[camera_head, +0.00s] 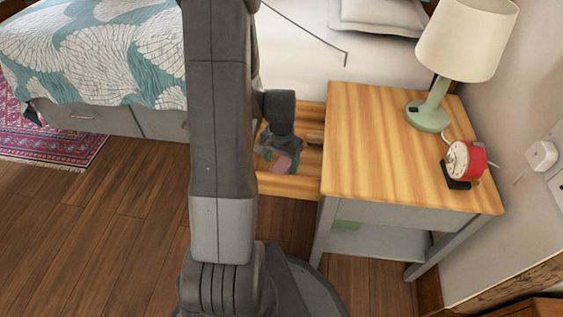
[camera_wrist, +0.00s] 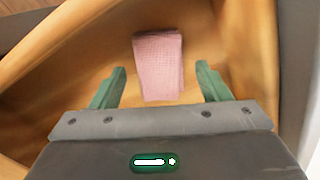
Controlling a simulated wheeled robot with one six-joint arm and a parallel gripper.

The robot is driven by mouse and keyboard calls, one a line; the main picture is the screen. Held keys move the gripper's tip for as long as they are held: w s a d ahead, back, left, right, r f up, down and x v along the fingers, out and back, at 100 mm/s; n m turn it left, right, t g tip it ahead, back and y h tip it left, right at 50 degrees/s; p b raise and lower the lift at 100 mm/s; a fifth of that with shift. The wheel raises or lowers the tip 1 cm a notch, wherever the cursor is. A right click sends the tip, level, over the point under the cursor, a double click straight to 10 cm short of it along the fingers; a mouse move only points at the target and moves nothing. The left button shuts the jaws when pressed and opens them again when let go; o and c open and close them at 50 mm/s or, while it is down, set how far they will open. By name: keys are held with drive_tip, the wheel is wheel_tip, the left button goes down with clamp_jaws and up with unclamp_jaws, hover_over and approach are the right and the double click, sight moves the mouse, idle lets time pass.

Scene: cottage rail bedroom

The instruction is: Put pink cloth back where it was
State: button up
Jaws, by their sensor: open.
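The pink cloth (camera_wrist: 158,68) is a small folded piece lying on the wooden bottom of the open drawer (camera_wrist: 75,62). In the wrist view it lies ahead of and between the two green fingers of my gripper (camera_wrist: 160,88), which are apart with nothing held between them. In the head view the cloth (camera_head: 281,163) shows as a small pink patch in the drawer (camera_head: 290,187), beside my gripper (camera_head: 270,150). My arm hides part of the drawer in that view. I cannot tell the exact height of the fingers above the drawer bottom.
The nightstand (camera_head: 375,150) stands right of the drawer, carrying a green lamp (camera_head: 428,115) and a red alarm clock (camera_head: 466,160). The bed (camera_head: 310,65) is behind. Wooden floor (camera_head: 90,230) is clear at left.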

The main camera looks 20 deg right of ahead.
sight(281, 164)
wheel_tip(281, 164, up, 11)
drive_tip(key=p, duration=0.3)
drive_tip(key=shift+f, duration=0.15)
drive_tip(key=shift+c, duration=0.4)
idle(0.7)
